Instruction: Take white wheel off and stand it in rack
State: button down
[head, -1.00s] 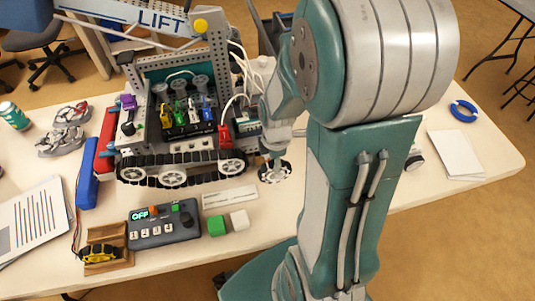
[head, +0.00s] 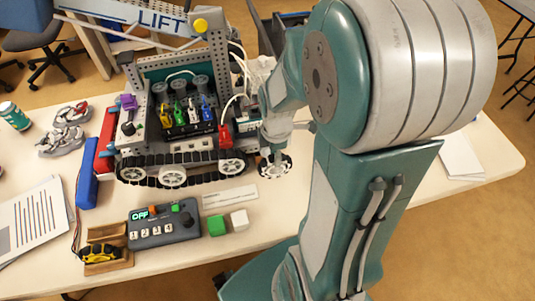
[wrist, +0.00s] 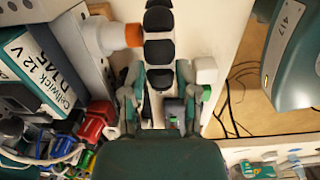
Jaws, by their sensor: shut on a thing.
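The white wheel (head: 275,166), with black rollers around its rim, is at the right front corner of the tracked robot model. My gripper (head: 273,153) reaches down on it from above and is shut on it. In the wrist view the wheel (wrist: 159,48) stands edge-on between the fingers of my gripper (wrist: 158,88). An orange collar (wrist: 133,35) on the model's side is close beside the wheel; I cannot tell whether the wheel is still on its axle. A brown wooden rack (head: 122,262) at the front left holds a yellow and black wheel (head: 98,253).
The tracked model (head: 190,145) fills the table's middle. A dark control box (head: 165,226), a green cube (head: 217,226) and a white cube (head: 239,219) lie in front of it. A blue pack (head: 90,180) and papers (head: 35,225) are left. Bare table shows at the front.

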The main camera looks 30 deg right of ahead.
jog(key=shift+r, duration=1.55)
jog(key=shift+w, duration=0.1)
